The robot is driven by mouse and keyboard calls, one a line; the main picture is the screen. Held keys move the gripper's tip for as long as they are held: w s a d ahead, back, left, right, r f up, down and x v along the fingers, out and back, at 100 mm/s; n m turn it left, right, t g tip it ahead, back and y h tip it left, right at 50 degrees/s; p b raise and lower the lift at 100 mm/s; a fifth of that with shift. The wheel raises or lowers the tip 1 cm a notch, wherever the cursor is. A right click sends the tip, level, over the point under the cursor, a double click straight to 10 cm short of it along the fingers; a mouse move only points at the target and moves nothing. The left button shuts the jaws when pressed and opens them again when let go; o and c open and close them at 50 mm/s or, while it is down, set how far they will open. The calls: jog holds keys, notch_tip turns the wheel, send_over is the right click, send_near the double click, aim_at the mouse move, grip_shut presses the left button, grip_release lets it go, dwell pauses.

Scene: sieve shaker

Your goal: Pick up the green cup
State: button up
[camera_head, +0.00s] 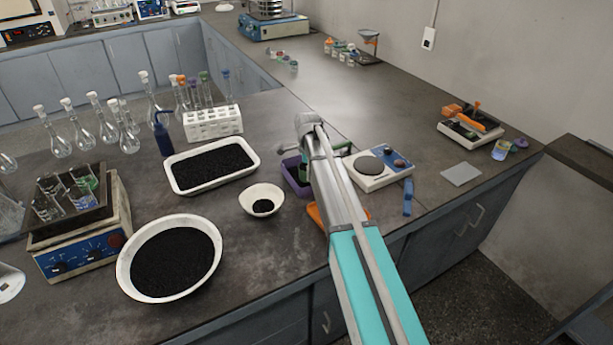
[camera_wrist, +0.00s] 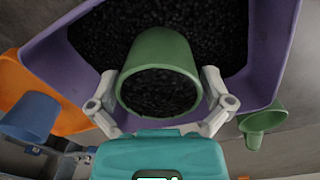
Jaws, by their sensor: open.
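In the wrist view, a green cup (camera_wrist: 164,48) sits at the purple container (camera_wrist: 78,62), with its open mouth facing the camera and black granules inside. My gripper (camera_wrist: 159,78) is open, with one finger on each side of the cup near its rim. I cannot tell whether the fingers touch it. In the head view, the purple container (camera_head: 291,176) is partly behind my arm, and my fingers are hidden there.
In the head view, a white tray (camera_head: 168,178), a small bowl (camera_head: 247,195) and a balance (camera_head: 388,178) stand nearby.

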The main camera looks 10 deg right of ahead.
jog(key=c, duration=1.1)
jog(key=shift+r, duration=0.1)
notch_tip(320, 180, up, 2)
jog(key=p, duration=0.2)
jog(key=shift+r+p, duration=0.25)
jog(key=shift+p, duration=0.1)
jog(key=shift+s+a+r+p, duration=0.55)
jog(key=shift+s+r+p, duration=1.15)
jog(key=shift+s, duration=0.55)
jog(key=shift+s+a+r+p, duration=0.5)
jog(key=shift+s+r+p, duration=1.25)
jog(key=shift+s, duration=0.55)
jog(key=shift+s+a+r+p, duration=0.55)
jog(key=shift+s+r+p, duration=1.15)
jog(key=shift+s, duration=0.55)
